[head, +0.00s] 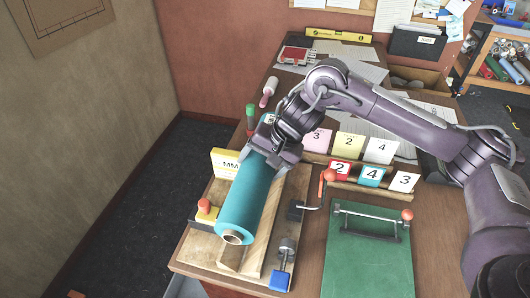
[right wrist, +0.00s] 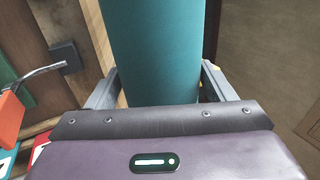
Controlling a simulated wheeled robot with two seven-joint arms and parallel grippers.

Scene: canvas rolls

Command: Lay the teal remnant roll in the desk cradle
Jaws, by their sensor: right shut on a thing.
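The teal roll (head: 248,198) is a thick cylinder with a pale core showing at its near end. It lies lengthwise over the wooden desk cradle (head: 262,222) at the desk's front left. I cannot tell whether it touches the cradle's wood. My right gripper (head: 271,150) is shut on the roll near its far end, reaching from above. In the right wrist view the roll (right wrist: 155,50) runs between the two fingers. My left gripper is not in view.
A clamp with a blue base (head: 281,277) stands right of the cradle. A green board (head: 368,250) with a metal bar lies further right. Numbered cards (head: 349,145) stand behind. A red-topped block (head: 206,211) and a yellow-and-white sign (head: 225,162) flank the roll on the left.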

